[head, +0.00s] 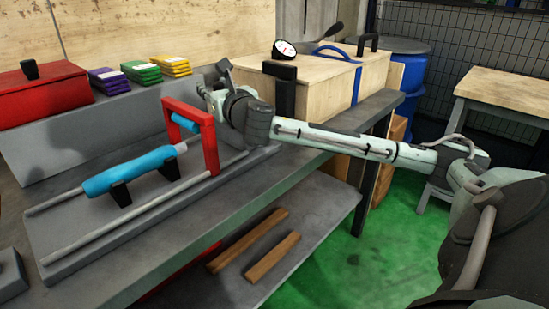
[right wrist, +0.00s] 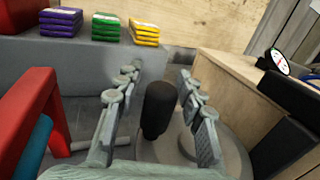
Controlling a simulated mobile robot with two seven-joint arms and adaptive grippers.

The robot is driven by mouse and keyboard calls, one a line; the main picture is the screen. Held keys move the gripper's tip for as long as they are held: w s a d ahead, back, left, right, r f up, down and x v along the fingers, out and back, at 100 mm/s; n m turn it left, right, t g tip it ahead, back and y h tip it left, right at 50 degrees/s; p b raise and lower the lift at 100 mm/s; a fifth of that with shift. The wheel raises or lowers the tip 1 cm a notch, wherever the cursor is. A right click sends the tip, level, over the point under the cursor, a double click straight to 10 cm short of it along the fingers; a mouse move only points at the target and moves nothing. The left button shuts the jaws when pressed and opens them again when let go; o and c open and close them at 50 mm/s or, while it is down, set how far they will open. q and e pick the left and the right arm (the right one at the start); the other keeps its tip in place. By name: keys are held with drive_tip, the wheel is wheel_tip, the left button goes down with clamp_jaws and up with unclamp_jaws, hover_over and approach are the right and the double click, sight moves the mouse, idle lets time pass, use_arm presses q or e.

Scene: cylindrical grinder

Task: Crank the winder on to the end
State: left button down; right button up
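The winder's black crank handle (right wrist: 158,108) stands upright in the right wrist view, beside a grey round disc (right wrist: 226,150). My right gripper (right wrist: 159,76) is open, with one finger on each side of the handle. A gap shows between the handle and both fingers. In the head view my right gripper (head: 207,92) is beyond the red frame, partly hidden by its own wrist, and the handle cannot be made out clearly there. My left gripper is not in view.
A red frame (head: 209,145) and blue cylinder (head: 130,170) on the grinder stand left of my gripper. Coloured packs (head: 142,72) and a red box (head: 45,93) are behind.

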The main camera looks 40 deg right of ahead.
sight(214, 89)
drive_tip(key=n+y+b, duration=0.1)
drive_tip(key=y, duration=0.1)
drive_tip(key=s+a+n+y+b, duration=0.1)
drive_tip(key=y, duration=0.1)
drive_tip(key=n+y+b, duration=0.1)
drive_tip(key=y+b, duration=0.1)
drive_tip(key=shift+s+a+f+n+t, duration=0.15)
drive_tip(key=shift+s+n+t, duration=0.15)
drive_tip(key=shift+n+t, duration=0.1)
drive_tip(key=shift+s+a+r+n+y+b, duration=0.15)
drive_tip(key=shift+s+n+y+b, duration=0.15)
drive_tip(key=shift+y, duration=0.25)
drive_tip(key=shift+s+a+r+n+y+b, duration=0.1)
drive_tip(key=shift+n+y+b, duration=0.1)
drive_tip(key=shift+n+y, duration=0.3)
drive_tip(key=shift+s+a+r+n+g+y, duration=0.15)
drive_tip(key=shift+n+g+y, duration=0.15)
drive_tip(key=shift+y, duration=0.25)
drive_tip(key=shift+s+r+n+g+y, duration=0.15)
drive_tip(key=shift+n+y, duration=0.2)
drive_tip(key=shift+y, duration=0.2)
drive_tip(key=shift+s+a+n+g+y, duration=0.15)
drive_tip(key=shift+n+g+y, duration=0.15)
drive_tip(key=shift+y, duration=0.25)
drive_tip(key=shift+f, duration=0.1)
